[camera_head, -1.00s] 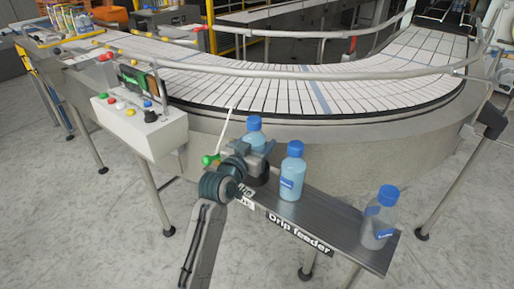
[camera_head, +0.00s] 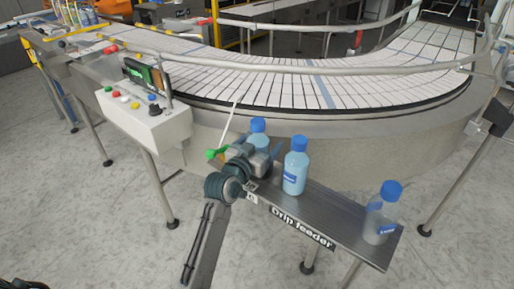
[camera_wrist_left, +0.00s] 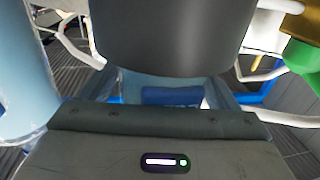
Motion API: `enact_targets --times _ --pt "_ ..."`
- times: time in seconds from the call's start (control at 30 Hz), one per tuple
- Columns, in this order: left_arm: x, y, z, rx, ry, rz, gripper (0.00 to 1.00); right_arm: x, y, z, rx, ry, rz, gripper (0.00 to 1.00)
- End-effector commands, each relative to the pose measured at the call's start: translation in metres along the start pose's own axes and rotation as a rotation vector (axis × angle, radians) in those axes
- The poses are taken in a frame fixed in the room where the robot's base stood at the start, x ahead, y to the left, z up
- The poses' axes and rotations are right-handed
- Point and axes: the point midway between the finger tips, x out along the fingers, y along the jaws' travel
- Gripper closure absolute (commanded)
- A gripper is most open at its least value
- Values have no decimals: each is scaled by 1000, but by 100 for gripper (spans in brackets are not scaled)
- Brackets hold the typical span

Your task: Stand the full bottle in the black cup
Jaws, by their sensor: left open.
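A light-blue bottle with a blue cap (camera_head: 258,126) stands at the left end of the drip feeder shelf, partly hidden behind my left gripper (camera_head: 262,160). In the left wrist view, its blue label (camera_wrist_left: 172,96) shows between the open fingers. The black cup (camera_wrist_left: 170,35) is a large dark rounded shape directly against the bottle there, and the bottle appears to stand in it. In the head view the cup is mostly hidden by the gripper. The right gripper is not seen.
A second light-blue bottle (camera_head: 295,168) stands close to the right of my gripper. A paler, clearer bottle (camera_head: 380,215) stands at the shelf's right end. A green handle (camera_head: 215,154) is just left of the gripper. The curved conveyor (camera_head: 320,90) runs behind.

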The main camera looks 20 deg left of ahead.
Motion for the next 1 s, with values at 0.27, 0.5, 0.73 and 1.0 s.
enact_targets --times 0.27,0.5,0.73,1.0 --pt "-41 0 2 2 1 0 18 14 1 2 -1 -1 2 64" --pt "-92 0 2 3 0 1 18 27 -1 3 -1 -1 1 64" --pt "-117 0 -1 1 1 1 18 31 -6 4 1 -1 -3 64" --pt "-120 0 -2 0 1 1 18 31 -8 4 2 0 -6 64"
